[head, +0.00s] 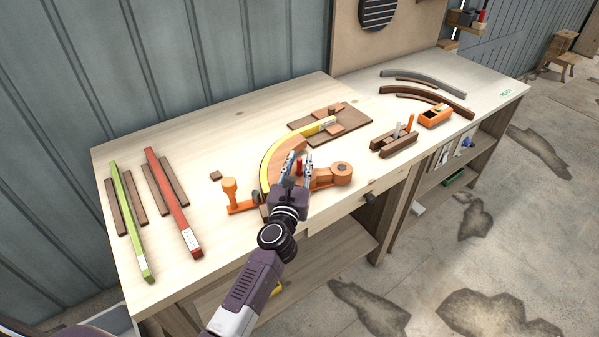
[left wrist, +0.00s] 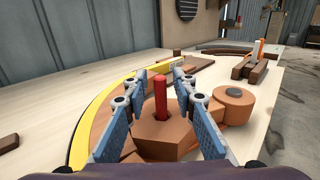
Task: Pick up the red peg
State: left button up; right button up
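The red peg (left wrist: 160,98) stands upright in a wooden block (left wrist: 165,135) in the left wrist view. My left gripper (left wrist: 163,76) is open, with one blue-padded finger on each side of the peg and gaps between. My right gripper is not in view.
A curved yellow strip (head: 270,160) bends around the fixture. An orange-handled clamp (head: 229,188) stands left of the gripper and a round wooden part (head: 341,168) right of it. Green (head: 131,220) and red (head: 172,203) strips lie at left. The bench between is mostly clear.

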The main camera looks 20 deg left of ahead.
pick_arm(q)
grip_shut()
